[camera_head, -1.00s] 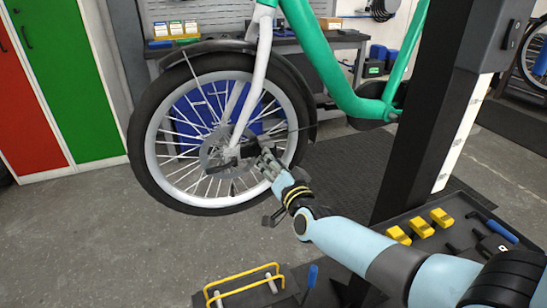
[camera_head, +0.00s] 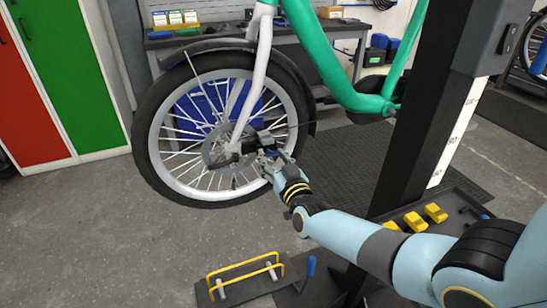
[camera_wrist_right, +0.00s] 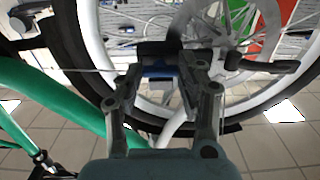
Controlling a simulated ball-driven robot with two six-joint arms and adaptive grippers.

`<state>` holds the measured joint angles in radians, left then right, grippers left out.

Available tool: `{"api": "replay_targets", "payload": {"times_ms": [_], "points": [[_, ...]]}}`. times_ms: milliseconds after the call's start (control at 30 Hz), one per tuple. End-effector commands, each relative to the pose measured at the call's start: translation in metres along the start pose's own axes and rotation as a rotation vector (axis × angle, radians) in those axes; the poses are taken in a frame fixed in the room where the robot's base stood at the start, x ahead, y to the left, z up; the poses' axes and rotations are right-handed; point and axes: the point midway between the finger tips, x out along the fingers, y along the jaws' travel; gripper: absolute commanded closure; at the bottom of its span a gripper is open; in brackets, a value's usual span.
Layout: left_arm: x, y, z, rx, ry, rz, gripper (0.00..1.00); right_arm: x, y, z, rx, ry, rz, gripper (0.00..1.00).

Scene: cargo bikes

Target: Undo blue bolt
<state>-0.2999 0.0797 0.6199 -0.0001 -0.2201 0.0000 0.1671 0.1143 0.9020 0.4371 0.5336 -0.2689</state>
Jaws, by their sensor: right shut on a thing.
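The bicycle's front wheel (camera_head: 150,150) hangs in its white fork (camera_head: 256,60). A dark part (camera_head: 240,148) sits by the hub and brake disc. My right gripper (camera_head: 266,160) is at the right side of this part. In the right wrist view, my right gripper (camera_wrist_right: 160,78) is shut on a small blue piece (camera_wrist_right: 160,71), which appears to be the blue bolt, just below a black block (camera_wrist_right: 165,48). The fingers and block hide most of it. A black lever-like part (camera_wrist_right: 270,66) sticks out to the right. My left gripper is not in view.
A black stand column (camera_head: 425,110) rises right of the wheel. A tray with yellow blocks (camera_head: 435,213) is at its foot. A dark rack with yellow bars (camera_head: 245,268) is below the wheel. Floor at the left is clear.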

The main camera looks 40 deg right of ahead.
Motion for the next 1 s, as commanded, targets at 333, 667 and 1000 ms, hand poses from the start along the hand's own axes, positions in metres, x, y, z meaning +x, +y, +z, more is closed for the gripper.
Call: {"api": "replay_targets", "payload": {"times_ms": [333,667,1000], "points": [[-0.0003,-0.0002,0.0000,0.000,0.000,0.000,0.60,-0.0014,-0.0009,0.0027,-0.015,-0.006,-0.001,0.96],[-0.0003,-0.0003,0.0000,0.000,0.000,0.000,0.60,-0.0017,-0.0013,0.0030,-0.014,-0.007,-0.002,0.39],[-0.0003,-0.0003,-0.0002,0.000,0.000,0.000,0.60,-0.0026,-0.0031,0.0043,-0.012,-0.010,-0.003,0.38]]}}
